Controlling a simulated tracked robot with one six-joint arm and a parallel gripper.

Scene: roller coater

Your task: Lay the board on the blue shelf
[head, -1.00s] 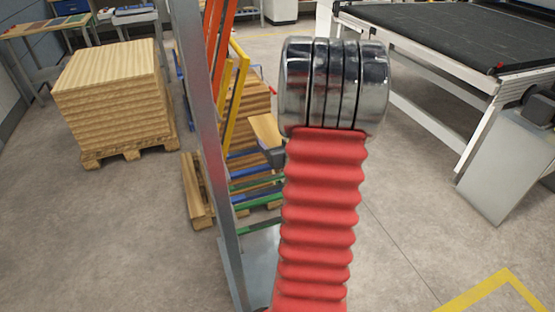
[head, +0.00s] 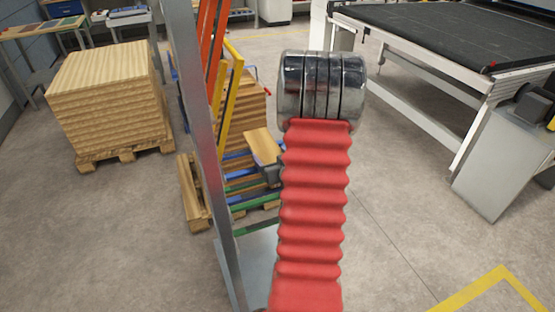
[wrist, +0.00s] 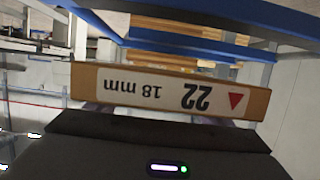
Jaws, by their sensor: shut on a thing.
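My gripper (head: 270,174) is shut on the near end of a light wooden board (head: 263,146). In the wrist view the board's end face (wrist: 84,84) carries an upside-down white label with "22", "18 mm" and a red triangle. My gripper (wrist: 160,118) shows dark below it. The blue shelf (head: 238,155) is part of the rack, partly hidden by the post and my arm. In the wrist view blue bars (wrist: 190,46) cross above and behind the board. I cannot tell whether the board touches them.
The rack's grey post (head: 196,130) stands close left of my arm, with orange bars (head: 208,60) and yellow bars (head: 232,85) above and green bars (head: 256,226) low. A pallet stack of boards (head: 108,100) stands left. A black-belted conveyor (head: 440,35) is at right.

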